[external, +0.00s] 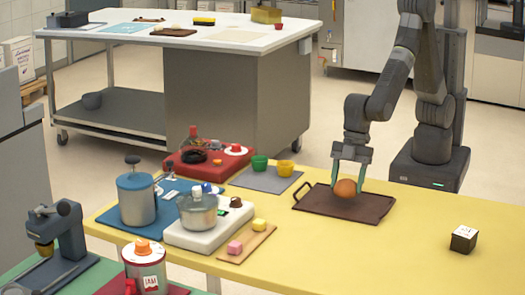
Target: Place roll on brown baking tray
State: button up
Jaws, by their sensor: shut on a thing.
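The roll (345,188) is round and orange-brown, at the brown baking tray in the external view. The brown baking tray (371,208) is a dark, flat tray with raised edges and handles, on the yellow table. My gripper (349,184) reaches down from above with its two green fingers on either side of the roll, shut on it.
A black-and-white cube (464,239) stands at the right on the yellow table (330,255). A pot (198,212) and a board (247,244) with blocks stand left. The front table area is clear.

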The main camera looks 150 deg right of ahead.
jog(key=shift+f, duration=1.05)
jog(key=shift+f, duration=0.25)
jog(key=o, duration=1)
jog(key=shift+r, duration=0.1)
jog(key=shift+c, duration=0.2)
jog(key=shift+r, duration=0.4)
jog(key=v, duration=1.1)
jog(key=shift+s+r, duration=0.15)
jog(key=shift+r, duration=0.1)
